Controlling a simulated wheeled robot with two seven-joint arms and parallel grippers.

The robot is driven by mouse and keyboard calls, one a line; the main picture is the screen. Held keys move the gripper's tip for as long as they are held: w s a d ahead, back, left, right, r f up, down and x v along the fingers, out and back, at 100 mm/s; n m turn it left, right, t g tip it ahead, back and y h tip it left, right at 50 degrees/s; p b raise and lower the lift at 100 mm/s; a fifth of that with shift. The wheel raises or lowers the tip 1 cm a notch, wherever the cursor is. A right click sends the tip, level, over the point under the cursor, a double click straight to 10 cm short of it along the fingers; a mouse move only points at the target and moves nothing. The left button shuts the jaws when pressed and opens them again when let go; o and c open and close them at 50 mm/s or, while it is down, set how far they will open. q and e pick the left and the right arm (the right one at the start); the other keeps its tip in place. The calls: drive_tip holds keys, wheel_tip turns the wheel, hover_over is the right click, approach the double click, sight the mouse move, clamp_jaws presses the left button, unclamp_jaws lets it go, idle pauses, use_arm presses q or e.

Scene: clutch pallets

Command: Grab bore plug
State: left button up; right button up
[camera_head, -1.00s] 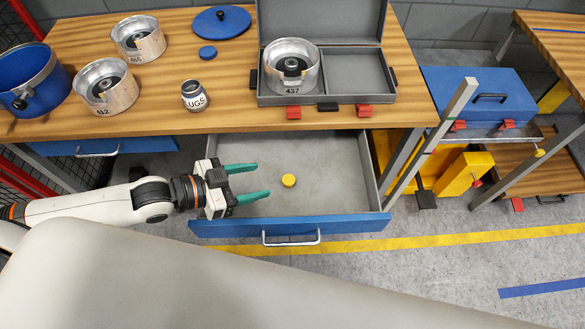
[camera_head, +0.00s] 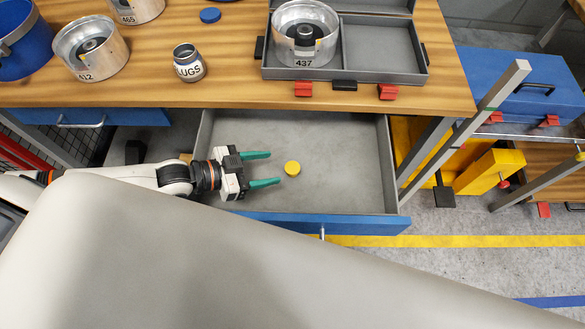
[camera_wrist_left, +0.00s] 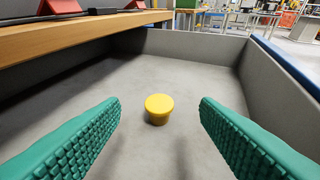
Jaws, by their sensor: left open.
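The bore plug, a small round yellow plug (camera_head: 292,168), stands on the grey floor of the open drawer (camera_head: 345,185). In the left wrist view the plug (camera_wrist_left: 159,108) is in the middle, ahead of and between the two green fingers. My left gripper (camera_head: 262,169) is open and empty inside the drawer, just left of the plug. Its fingers point right and do not touch the plug. The left gripper's fingers (camera_wrist_left: 160,125) show wide apart in the wrist view. My right gripper is not in view.
The wooden bench (camera_head: 225,92) is above the drawer's back. It bears a grey case (camera_head: 385,75) holding cup 437 (camera_head: 305,35), a lugs jar (camera_head: 189,65) and cup 412 (camera_head: 90,48). The drawer's blue front (camera_head: 350,225) and grey side walls bound the space. The drawer floor around the plug is clear.

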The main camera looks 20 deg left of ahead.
sight(291, 168)
use_arm(q)
drive_tip(key=shift+w+d+f, duration=0.25)
drive_tip(key=shift+w+f, duration=0.05)
drive_tip(key=shift+f, duration=0.3)
drive_tip(key=shift+w+d+f, duration=0.25)
drive_tip(key=shift+f, duration=0.3)
drive_tip(key=x, duration=0.6)
drive_tip(key=shift+d, duration=0.1)
drive_tip(key=shift+s, duration=0.1)
drive_tip(key=shift+c, duration=0.2)
drive_tip(key=c, duration=1)
drive_tip(key=shift+o, duration=0.2)
